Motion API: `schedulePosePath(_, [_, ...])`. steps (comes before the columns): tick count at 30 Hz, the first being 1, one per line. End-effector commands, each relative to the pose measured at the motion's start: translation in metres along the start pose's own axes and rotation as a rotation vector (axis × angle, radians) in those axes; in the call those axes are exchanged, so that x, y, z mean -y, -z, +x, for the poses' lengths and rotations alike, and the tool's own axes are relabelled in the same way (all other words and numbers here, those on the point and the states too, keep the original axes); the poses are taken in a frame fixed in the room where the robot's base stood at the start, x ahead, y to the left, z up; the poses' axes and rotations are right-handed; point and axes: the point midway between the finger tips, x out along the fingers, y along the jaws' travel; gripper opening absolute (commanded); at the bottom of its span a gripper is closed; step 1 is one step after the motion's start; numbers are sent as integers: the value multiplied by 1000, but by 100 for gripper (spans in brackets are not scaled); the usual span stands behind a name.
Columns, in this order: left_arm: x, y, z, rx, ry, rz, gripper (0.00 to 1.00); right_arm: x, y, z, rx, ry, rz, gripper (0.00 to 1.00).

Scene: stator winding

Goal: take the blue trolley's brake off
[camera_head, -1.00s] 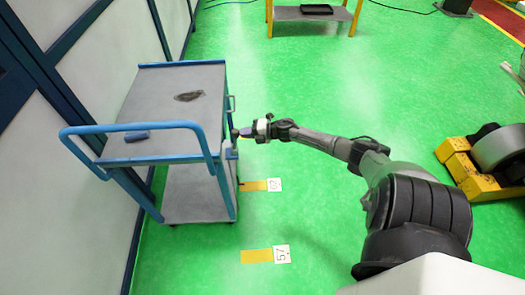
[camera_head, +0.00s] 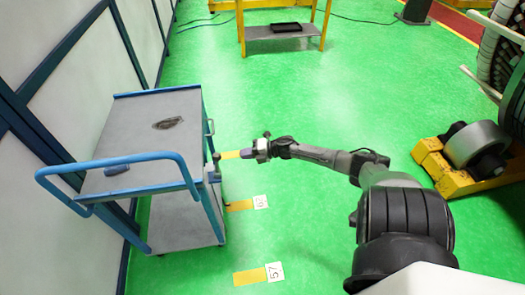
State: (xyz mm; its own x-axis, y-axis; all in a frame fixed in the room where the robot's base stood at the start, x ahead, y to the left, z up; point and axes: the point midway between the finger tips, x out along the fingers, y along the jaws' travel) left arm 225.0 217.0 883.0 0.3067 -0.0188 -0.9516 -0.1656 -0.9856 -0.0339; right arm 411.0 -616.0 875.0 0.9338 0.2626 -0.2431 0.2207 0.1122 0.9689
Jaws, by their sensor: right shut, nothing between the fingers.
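The blue trolley (camera_head: 140,140) stands at the left near the wall, with a grey top, a lower shelf and a blue push handle at its near end. A small dark knob-like part (camera_head: 216,157) shows at its right side, near the near right corner; it may be the brake, but it is too small to tell its position. My right gripper (camera_head: 246,153) is to the right of this part, pointing left at it, with a visible gap between. It is shut and empty. My left gripper is out of view.
A small blue-grey object (camera_head: 117,169) and a dark patch (camera_head: 168,123) are on the trolley's top. A yellow-framed stand (camera_head: 284,33) is at the back. A yellow base with a grey roller (camera_head: 475,145) is at the right. Green floor between is clear.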

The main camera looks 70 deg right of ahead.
Motion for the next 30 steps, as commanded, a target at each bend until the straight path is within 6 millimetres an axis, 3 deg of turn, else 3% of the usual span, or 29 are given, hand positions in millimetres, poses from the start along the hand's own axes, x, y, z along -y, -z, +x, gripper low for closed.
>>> schedulePosePath(6, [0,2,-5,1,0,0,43,2,0,-36,0,2,0,0])
schedulePosePath(12, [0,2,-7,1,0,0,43,3,0,-55,0,2,0,0])
schedulePosePath(30, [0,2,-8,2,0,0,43,3,0,-62,0,0,0,0])
